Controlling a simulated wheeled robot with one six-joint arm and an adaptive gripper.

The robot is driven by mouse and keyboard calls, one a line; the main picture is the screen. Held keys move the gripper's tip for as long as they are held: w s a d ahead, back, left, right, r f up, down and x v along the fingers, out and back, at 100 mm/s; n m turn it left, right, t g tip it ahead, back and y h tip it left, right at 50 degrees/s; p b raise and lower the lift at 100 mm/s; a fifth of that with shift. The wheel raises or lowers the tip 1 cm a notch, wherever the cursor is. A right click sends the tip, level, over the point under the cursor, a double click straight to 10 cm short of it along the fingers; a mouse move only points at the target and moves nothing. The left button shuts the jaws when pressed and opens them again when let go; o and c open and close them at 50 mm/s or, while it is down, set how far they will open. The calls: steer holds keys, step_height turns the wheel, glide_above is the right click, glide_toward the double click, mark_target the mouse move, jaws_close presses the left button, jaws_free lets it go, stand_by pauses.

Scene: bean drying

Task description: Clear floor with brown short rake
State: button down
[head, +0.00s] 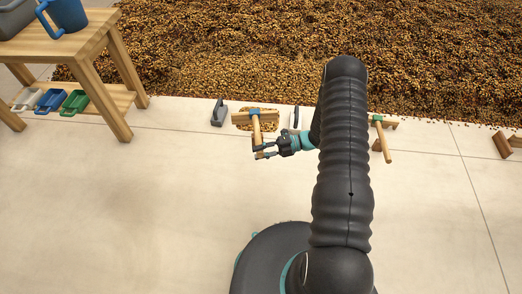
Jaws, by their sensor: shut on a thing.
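I cannot tell whether the head touches the floor. Part of the patch is hidden by the rake.
The large bean bed (220,60) fills the back. A dark grey tool (218,113) stands left of the rake. Another wooden rake (385,145) is right of my arm. A wooden table (105,30) with colored scoops (75,102) below stands left. The front floor is clear.

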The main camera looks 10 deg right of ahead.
step_height(320, 180, down, 10)
steer(key=b, duration=0.4)
stand_by(0.6)
steer(key=shift+s+b, duration=0.1)
steer(key=shift+b, duration=0.25)
stand_by(0.4)
